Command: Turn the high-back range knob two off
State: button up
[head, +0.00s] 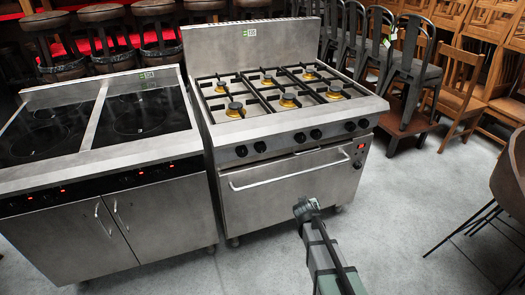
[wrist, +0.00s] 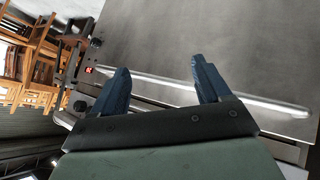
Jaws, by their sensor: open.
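The high-back range (head: 270,45) is a steel gas cooker with a tall back panel and several burners. A row of dark knobs runs along its front panel. Counting from the left, the second knob (head: 260,147) sits close to the first knob (head: 241,151). Their pointer marks are too small to read. My gripper (head: 305,207) is in front of the oven door, below the knob row and apart from it. In the wrist view my gripper (wrist: 162,78) shows two blue fingers spread apart with nothing between them, facing the oven door (wrist: 220,45).
The oven door handle (head: 285,170) sticks out below the knobs. A red display (head: 357,164) is at the door's right. A glass-top range (head: 120,185) stands close on the left. Chairs (head: 460,100) stand right and stools (head: 160,30) behind.

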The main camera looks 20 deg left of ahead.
jog(key=w+a+r+n+t+y, duration=0.2)
jog(key=w+a+r+t+y, duration=0.1)
jog(key=w+a+r+y, duration=0.25)
jog(key=n+y, duration=0.2)
jog(key=y, duration=0.5)
send_near(262, 149)
jog(key=x, duration=0.9)
jog(key=shift+w+a+f, duration=0.1)
jog(key=shift+w+a, duration=0.1)
jog(key=shift+w, duration=0.05)
jog(key=c, duration=1)
